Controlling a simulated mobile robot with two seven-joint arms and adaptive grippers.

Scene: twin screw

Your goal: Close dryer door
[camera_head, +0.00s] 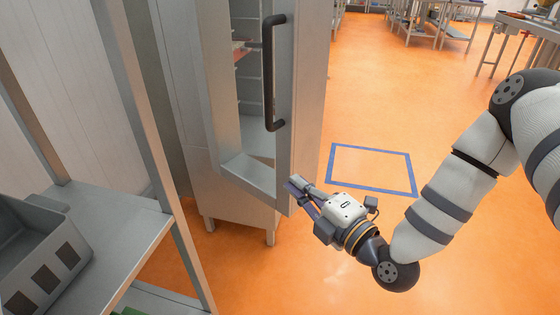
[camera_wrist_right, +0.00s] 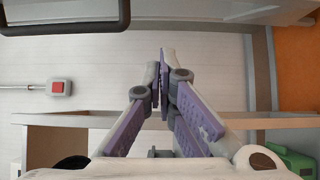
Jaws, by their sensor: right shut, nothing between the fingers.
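The dryer (camera_head: 240,212) is a tall grey metal cabinet left of centre in the head view. Its door (camera_head: 308,90) stands ajar, with a black bar handle (camera_head: 271,75) on it and inner shelves showing through the opening. My right gripper (camera_head: 291,184) is shut and empty, close to the door's lower outer edge; whether it touches the door I cannot tell. In the wrist view its purple-grey fingers (camera_wrist_right: 163,75) meet at the tips, with a dark handle bar (camera_wrist_right: 70,28) at the top left. My left gripper is not in view.
A metal shelf rack (camera_head: 115,225) with a grey bin (camera_head: 40,250) stands at the left. Orange floor with a blue taped square (camera_head: 375,152) lies clear to the right. Tables (camera_head: 430,22) stand far back. In the wrist view, a red button box (camera_wrist_right: 59,88) is on the pale wall.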

